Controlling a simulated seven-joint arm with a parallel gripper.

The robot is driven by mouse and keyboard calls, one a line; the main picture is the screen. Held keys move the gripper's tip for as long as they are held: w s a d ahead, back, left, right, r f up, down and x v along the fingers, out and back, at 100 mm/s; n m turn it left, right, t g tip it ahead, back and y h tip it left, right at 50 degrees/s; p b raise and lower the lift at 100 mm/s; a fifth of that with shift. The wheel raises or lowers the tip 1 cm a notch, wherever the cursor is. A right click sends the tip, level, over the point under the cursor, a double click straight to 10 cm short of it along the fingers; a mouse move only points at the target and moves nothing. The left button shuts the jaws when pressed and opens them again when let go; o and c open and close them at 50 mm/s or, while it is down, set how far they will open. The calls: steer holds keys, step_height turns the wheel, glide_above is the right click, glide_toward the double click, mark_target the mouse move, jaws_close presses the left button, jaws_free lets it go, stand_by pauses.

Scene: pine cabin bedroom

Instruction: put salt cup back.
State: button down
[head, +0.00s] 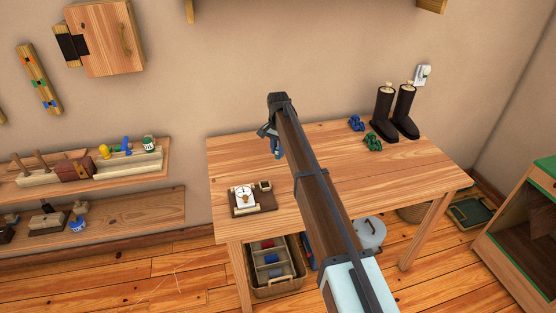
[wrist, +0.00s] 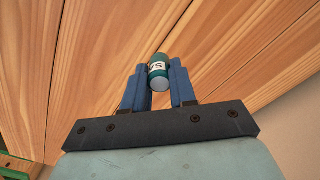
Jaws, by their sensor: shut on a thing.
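My gripper (wrist: 158,82) is shut on the salt cup (wrist: 158,66) in the wrist view. The cup is a small teal cylinder with a white label, partly readable, and a pale end. A blue finger presses on each side of it. In the head view my gripper (head: 271,141) hangs over the back left part of the wooden table (head: 325,150); the cup is hard to make out there. The upper wall shelf (head: 140,176) at the left holds a wooden rack (head: 125,167) with a yellow item, a blue item and a green jar (head: 149,144).
A white dial device (head: 244,196) on a dark tray stands at the table's front left. Blue and green clusters (head: 372,142) and black boots (head: 384,113) stand at the back right. A lower shelf (head: 130,215) holds a blue cup (head: 78,224). The table's middle is clear.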

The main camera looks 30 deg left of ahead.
mark_target(278, 158)
steer(key=shift+f, duration=2.4)
steer(key=shift+f, duration=0.1)
steer(key=c, duration=0.9)
jaws_free()
step_height(278, 158, up, 12)
steer(key=shift+r, duration=0.1)
